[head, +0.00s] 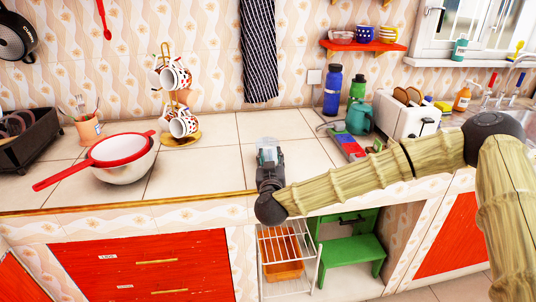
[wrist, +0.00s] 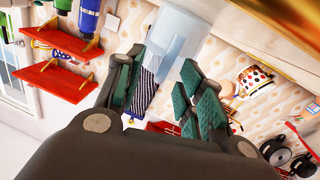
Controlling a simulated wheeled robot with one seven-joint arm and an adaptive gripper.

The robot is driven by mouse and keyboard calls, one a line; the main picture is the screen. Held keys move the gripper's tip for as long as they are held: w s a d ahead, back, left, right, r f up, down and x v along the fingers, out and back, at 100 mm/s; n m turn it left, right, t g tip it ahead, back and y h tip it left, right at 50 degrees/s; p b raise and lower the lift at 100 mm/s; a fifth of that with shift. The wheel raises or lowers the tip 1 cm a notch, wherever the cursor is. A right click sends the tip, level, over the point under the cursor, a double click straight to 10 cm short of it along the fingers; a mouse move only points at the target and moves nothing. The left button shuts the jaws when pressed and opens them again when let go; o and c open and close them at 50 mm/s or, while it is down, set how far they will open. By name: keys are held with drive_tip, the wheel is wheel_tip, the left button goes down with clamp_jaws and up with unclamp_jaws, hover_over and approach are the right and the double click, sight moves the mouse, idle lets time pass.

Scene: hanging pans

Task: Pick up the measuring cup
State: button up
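The measuring cup (head: 267,146) is clear and pale blue. It stands on the tiled counter (head: 225,160) near its front edge, just beyond my gripper (head: 270,165) in the head view. In the wrist view the measuring cup (wrist: 183,32) shows at the top middle, ahead of my gripper (wrist: 172,72). The two green-padded fingers are spread apart, with a gap between them. The cup is at or just past the fingertips; I cannot tell whether they touch it. My gripper hides part of the cup in the head view.
A red colander (head: 122,150) in a metal bowl (head: 124,172) and a mug rack (head: 175,110) stand to the left. A teal pot (head: 358,119), bottles (head: 332,90) and a toaster (head: 407,117) stand to the right. The counter around the cup is mostly clear.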

drive_tip(key=shift+w, duration=0.7)
clamp_jaws()
drive_tip(key=shift+r, duration=0.2)
